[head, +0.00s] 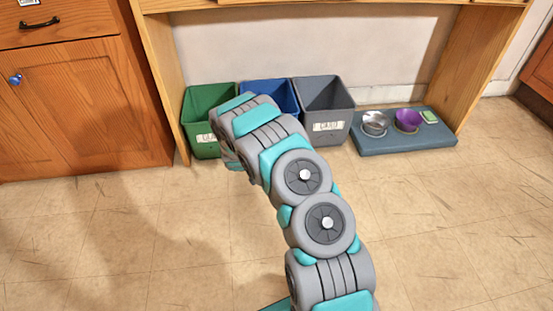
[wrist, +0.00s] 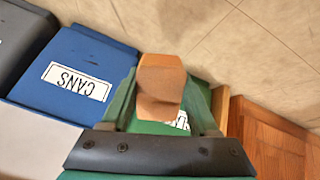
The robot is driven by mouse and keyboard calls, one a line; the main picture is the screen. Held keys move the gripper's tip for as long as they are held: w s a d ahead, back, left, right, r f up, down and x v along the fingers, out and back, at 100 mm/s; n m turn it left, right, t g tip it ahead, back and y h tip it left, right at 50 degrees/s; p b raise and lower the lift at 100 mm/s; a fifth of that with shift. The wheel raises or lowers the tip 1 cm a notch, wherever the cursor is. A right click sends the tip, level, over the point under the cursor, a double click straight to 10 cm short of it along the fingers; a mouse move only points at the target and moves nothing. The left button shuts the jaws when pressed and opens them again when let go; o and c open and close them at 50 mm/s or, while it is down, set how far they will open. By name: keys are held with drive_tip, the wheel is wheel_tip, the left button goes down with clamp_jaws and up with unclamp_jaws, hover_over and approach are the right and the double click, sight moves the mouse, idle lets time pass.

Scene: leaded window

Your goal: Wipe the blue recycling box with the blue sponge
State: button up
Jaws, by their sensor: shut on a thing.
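The blue recycling box (head: 284,92) stands between the green and grey boxes under the counter. Its front with a white CANS label (wrist: 77,82) shows at the upper left of the wrist view, with a dark smudge near its top. My gripper (wrist: 160,90) is shut on an orange-brown block (wrist: 162,76), in front of the green box and just right of the blue box's front. I cannot tell whether the block touches a box. No blue sponge is seen. In the head view my arm hides the gripper and part of the blue box.
The green box (head: 200,105) is on the left and the grey box (head: 325,108) on the right. A blue-grey mat (head: 390,144) holds a metal bowl (head: 374,122), a purple bowl (head: 408,119) and a small green item (head: 429,116). The tiled floor in front is clear.

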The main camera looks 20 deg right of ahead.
drive_tip(key=shift+w+d+f, duration=0.1)
drive_tip(key=shift+w+f, duration=0.15)
drive_tip(key=shift+f, duration=0.05)
drive_tip(key=w+d+f+t+h+b, duration=0.1)
drive_tip(key=w+d+f+t+b, duration=0.15)
drive_tip(key=d+t, duration=0.4)
drive_tip(key=w+d+f+t+h+b, duration=0.1)
drive_tip(key=d+f+t+h+b, duration=0.2)
drive_tip(key=d, duration=0.7)
drive_tip(key=w+d+f+y+b, duration=0.1)
drive_tip(key=w+b, duration=0.2)
drive_tip(key=w, duration=0.2)
drive_tip(key=shift+w+d+t, duration=0.3)
drive_tip(key=shift+w+t, duration=0.05)
drive_tip(key=shift+b+x, duration=0.55)
drive_tip(key=shift+x, duration=0.35)
drive_tip(key=shift+d, duration=0.15)
